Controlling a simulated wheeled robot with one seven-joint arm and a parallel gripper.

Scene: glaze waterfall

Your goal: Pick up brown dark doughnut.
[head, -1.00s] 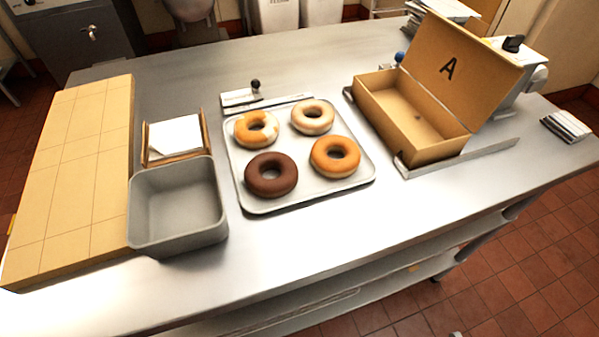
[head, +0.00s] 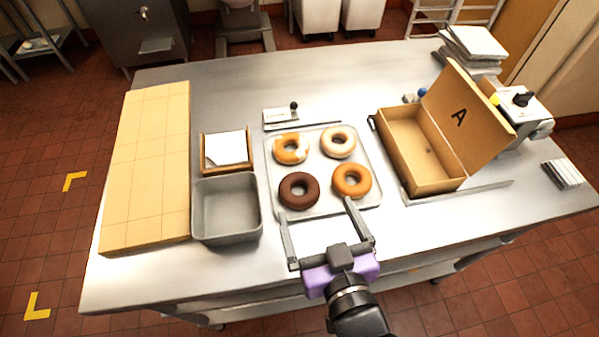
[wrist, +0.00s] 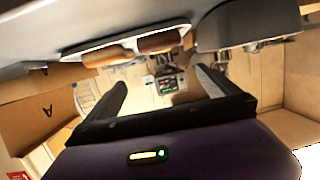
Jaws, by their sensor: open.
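The dark brown doughnut (head: 298,190) lies at the front left of a metal tray (head: 322,211) in the head view. Beside it on the tray are an orange-brown doughnut (head: 351,181), a partly glazed doughnut (head: 290,148) and a pale glazed doughnut (head: 338,141). My gripper (head: 318,215) is open and empty at the tray's front edge, its fingers pointing toward the tray. The dark doughnut is ahead and slightly left of it. In the wrist view, my gripper (wrist: 160,88) shows two spread fingers with nothing between, and the tray (wrist: 120,42) appears above them, upside down.
A grey bin (head: 226,210) stands left of the tray, with a box of papers (head: 227,149) behind it. A tan block (head: 147,170) lies far left. An open cardboard box (head: 414,150) marked A stands right. The steel table (head: 420,215) is clear in front right.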

